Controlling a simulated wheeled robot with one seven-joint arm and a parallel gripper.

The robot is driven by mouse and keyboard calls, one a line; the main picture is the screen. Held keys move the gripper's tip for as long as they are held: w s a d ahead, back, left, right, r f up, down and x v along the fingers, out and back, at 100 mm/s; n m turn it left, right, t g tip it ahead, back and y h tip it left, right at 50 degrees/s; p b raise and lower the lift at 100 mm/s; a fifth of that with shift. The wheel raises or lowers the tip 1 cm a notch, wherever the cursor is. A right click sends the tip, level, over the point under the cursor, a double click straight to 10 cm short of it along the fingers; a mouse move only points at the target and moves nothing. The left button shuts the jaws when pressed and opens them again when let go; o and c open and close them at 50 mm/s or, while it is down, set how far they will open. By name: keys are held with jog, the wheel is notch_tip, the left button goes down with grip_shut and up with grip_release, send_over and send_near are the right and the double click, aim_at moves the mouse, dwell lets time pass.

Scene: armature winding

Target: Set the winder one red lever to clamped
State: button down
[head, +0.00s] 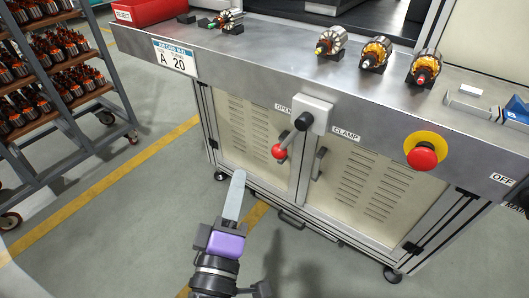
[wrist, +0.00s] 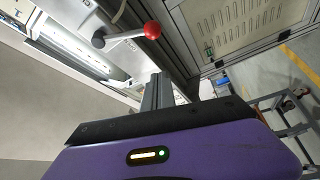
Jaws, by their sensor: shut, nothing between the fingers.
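The red-knobbed lever (head: 279,151) is on a grey mounting plate (head: 314,114) on the front of the winder bench. Its arm slants down and left from the pivot, with the knob on the side of the OPEN label (head: 283,109). The CLAMP label (head: 346,134) is to the right of the plate. My gripper (head: 238,176) is shut and empty, below and left of the knob and apart from it. In the wrist view the lever's red knob (wrist: 152,30) shows just beyond the shut fingers of my gripper (wrist: 156,78).
A red emergency stop button (head: 422,156) on a yellow disc is further right on the bench front. Several armatures (head: 376,53) stand on the bench top. A door handle (head: 318,163) is below the lever. A wheeled rack (head: 55,75) stands at left; the floor between is clear.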

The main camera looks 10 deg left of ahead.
jog(key=shift+w, duration=0.1)
jog(key=w+d, duration=0.3)
jog(key=w, duration=0.5)
jog(key=shift+w+d, duration=0.25)
jog(key=shift+d, duration=0.15)
jog(key=shift+r, duration=0.15)
dwell(0.5)
jog(key=s+d+f+n+g+p, duration=0.1)
jog(key=s+d+n+g+p, duration=0.3)
jog(key=p, duration=2)
jog(key=d+n, duration=0.4)
jog(key=n, duration=0.1)
jog(key=shift+d+f+g+p, duration=0.15)
jog(key=shift+f+g+p, duration=0.05)
jog(key=shift+g+p, duration=0.15)
jog(key=shift+s+d, duration=0.1)
jog(key=shift+d, duration=0.1)
